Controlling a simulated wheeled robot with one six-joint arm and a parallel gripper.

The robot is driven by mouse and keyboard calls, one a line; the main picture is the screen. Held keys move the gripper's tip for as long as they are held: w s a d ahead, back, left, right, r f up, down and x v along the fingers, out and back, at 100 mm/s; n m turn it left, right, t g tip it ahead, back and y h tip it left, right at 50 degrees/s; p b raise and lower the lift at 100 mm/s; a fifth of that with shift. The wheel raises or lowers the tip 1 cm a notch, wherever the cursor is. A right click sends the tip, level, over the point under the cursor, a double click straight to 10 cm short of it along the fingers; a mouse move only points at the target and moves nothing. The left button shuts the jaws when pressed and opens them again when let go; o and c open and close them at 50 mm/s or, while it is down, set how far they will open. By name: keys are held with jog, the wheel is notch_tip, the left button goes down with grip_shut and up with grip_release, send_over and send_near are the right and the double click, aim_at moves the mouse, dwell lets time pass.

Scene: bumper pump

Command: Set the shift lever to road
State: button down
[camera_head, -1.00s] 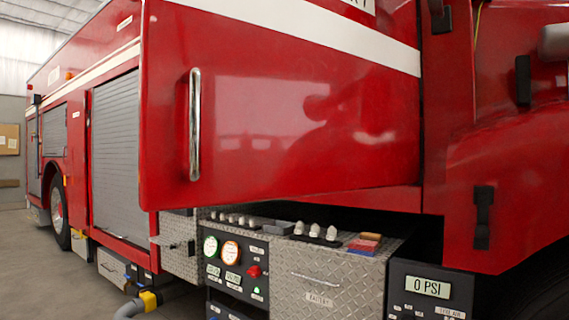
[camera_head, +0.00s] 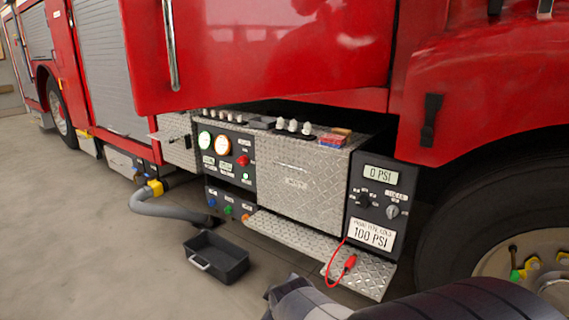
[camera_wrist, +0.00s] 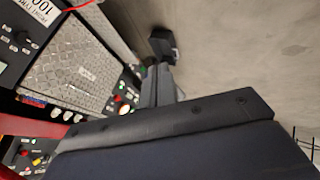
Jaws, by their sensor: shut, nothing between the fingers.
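The pump panel (camera_head: 228,160) with two round gauges is below the raised red door in the head view. A small dark lever-like part (camera_head: 187,142) sits on the diamond-plate section left of it; I cannot read its labels or tell whether it is the shift lever. The black panel (camera_head: 378,190) at right shows 0 PSI above two knobs and a 100 PSI plate. My gripper (camera_wrist: 160,86) is shut and empty in the wrist view, over the floor side of the truck, apart from the panels.
A red door (camera_head: 260,50) overhangs the panels. A black tray (camera_head: 216,258) lies on the floor beside a grey hose (camera_head: 165,207). A diamond-plate step (camera_head: 300,237) juts out below, with a red-handled cable (camera_head: 350,263) over it. A wheel stands at far right. Floor at left is clear.

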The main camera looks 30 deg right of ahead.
jog(key=w+d+r+n+t+y+p, duration=0.1)
jog(key=w+r+n+t+p, duration=0.2)
jog(key=r, duration=1.1)
jog(key=w+d+r+n+t+y+p, duration=0.1)
jog(key=w+r+n+t+p, duration=0.2)
jog(key=w+r+n+p, duration=0.7)
jog(key=w+d+r+n+t+y+p, duration=0.1)
jog(key=w+r+n+t+p, duration=0.3)
jog(key=w+r+n, duration=0.9)
jog(key=shift+w+d+r+n+p, duration=0.2)
jog(key=shift+r+n+p, duration=0.25)
jog(key=shift+r+p, duration=0.7)
jog(key=shift+w+d+r+n+p, duration=0.15)
jog(key=shift+r+n+p, duration=0.35)
jog(key=shift+r, duration=1.15)
jog(key=shift+w+a+r+n+t+y, duration=0.15)
jog(key=shift+r+n+t+y, duration=0.2)
jog(key=shift+n, duration=0.2)
jog(key=shift+f, duration=0.1)
